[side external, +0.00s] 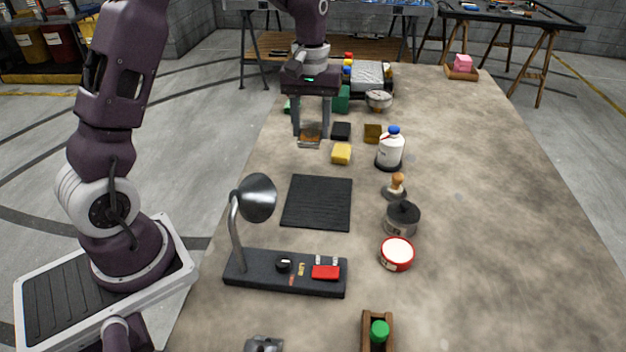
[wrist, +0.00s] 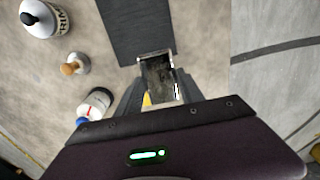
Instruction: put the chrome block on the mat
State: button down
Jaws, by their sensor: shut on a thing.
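The chrome block (side external: 309,142) is a shiny, mirror-like block held between the fingertips of my gripper (side external: 311,134). In the wrist view the chrome block (wrist: 158,78) shows dark reflections between the fingers. My gripper points down and is shut on it, seemingly above the table, though the height is hard to judge. The black ribbed mat (side external: 317,203) lies flat and bare on the table, nearer the side camera than my gripper and apart from the block. In the wrist view the mat (wrist: 137,28) lies just beyond the block.
A yellow block (side external: 341,153), black block (side external: 341,131) and brown block (side external: 373,133) lie right of my gripper. A blue-capped bottle (side external: 390,152), wooden-handled stamp (side external: 396,187) and tins stand right of the mat. A lamp (side external: 256,198) on a dark base stands at its near side.

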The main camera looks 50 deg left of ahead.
send_over(318, 200)
notch_tip(318, 200, down, 10)
jog(key=shift+r, duration=0.1)
jog(key=c, duration=0.7)
grip_release()
